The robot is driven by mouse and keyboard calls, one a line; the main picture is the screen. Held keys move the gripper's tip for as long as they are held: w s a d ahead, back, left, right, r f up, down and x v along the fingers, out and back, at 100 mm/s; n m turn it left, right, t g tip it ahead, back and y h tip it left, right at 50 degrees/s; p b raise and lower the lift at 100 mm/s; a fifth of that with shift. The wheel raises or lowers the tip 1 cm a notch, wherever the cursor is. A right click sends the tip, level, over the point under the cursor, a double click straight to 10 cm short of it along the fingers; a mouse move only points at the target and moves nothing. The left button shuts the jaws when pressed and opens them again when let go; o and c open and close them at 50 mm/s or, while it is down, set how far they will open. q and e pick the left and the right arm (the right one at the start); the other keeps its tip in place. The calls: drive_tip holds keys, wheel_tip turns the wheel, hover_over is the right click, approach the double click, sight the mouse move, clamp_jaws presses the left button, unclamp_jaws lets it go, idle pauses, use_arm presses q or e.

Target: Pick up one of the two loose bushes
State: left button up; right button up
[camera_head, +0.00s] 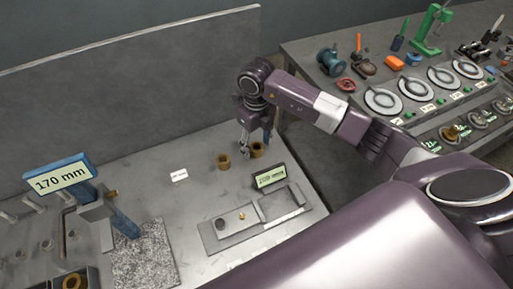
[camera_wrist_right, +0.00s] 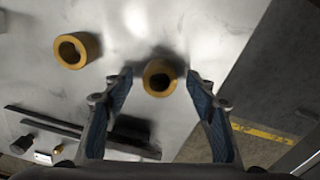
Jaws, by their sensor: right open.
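Two loose brass bushes stand on the grey bench in the head view, a left bush (camera_head: 224,161) and a right bush (camera_head: 258,149). In the right wrist view the right bush (camera_wrist_right: 160,77) is between my open fingertips, with space on both sides. The left bush (camera_wrist_right: 77,50) lies outside the fingers, to the left in that view. My right gripper (camera_head: 256,143) is open and empty above the right bush, partly covering it in the head view. Its blue-padded fingers show in the right wrist view (camera_wrist_right: 160,85). My left gripper is not in view.
A display (camera_head: 270,177) and a flat grey fixture (camera_head: 254,219) are in front of the bushes. A small white label (camera_head: 180,175) lies left of them. A blue 170 mm gauge (camera_head: 62,177) stands at the left. A grey back panel (camera_head: 130,75) rises behind.

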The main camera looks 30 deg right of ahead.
drive_tip(key=c, duration=1.3)
drive_tip(key=shift+c, duration=0.4)
drive_tip(key=shift+r, duration=0.15)
